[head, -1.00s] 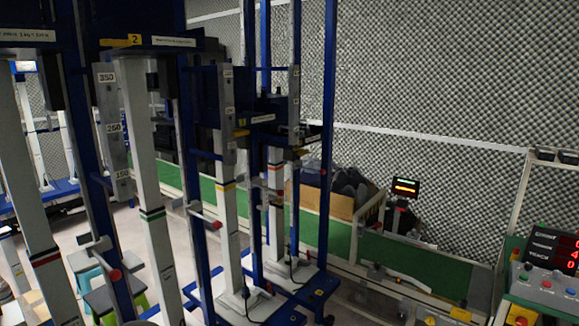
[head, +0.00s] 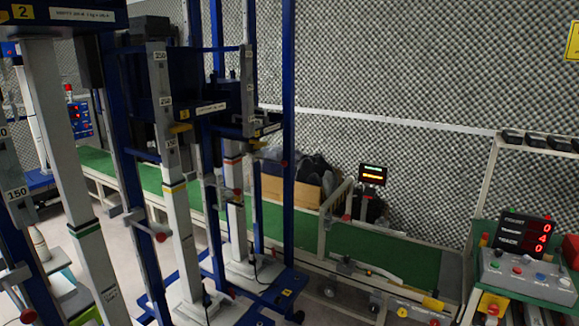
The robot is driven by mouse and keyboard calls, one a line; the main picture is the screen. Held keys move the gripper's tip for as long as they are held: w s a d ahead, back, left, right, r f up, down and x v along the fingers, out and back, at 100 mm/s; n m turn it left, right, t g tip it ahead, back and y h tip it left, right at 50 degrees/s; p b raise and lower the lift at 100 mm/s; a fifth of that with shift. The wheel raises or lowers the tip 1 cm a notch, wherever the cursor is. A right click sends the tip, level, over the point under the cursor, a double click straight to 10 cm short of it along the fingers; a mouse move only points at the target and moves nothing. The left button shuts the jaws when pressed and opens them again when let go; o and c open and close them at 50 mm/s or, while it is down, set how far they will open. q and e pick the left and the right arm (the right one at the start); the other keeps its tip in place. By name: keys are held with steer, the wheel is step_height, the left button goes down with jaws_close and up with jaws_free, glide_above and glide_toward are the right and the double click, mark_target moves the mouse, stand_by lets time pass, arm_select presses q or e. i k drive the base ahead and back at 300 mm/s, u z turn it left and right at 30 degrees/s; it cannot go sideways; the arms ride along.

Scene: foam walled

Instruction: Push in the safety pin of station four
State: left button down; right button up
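Several drop stations stand in a row on the left, each with blue posts and a white column. The number 2 shows on a yellow tag (head: 22,11) at the top left. Behind it are a yellow-banded column (head: 175,200) and, farthest back, a red-banded column (head: 235,215). I cannot read a number four on any station. Red-knobbed pins stick out sideways: one near the front (head: 160,237), one farther back (head: 237,192), and one at the lower left (head: 28,316). How far each pin is in cannot be told. Neither of my grippers is in view.
A grey control box (head: 525,275) stands at the right under a red digital display (head: 525,232). A green-topped conveyor (head: 380,255) runs behind the stations. A cardboard box (head: 290,188) and a small screen (head: 372,174) stand near it. A foam wall closes the back.

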mark_target(284, 163)
steer(key=z, duration=0.2)
steer(key=i, duration=0.55)
steer(key=z, duration=1)
steer(key=i, duration=1.35)
steer(key=u, duration=0.2)
steer(key=i, duration=1.1)
steer(key=u, duration=1.1)
steer(key=i, duration=0.25)
steer(key=u, duration=0.1)
steer(key=k, duration=0.7)
steer(key=u, duration=0.2)
steer(key=i, duration=0.7)
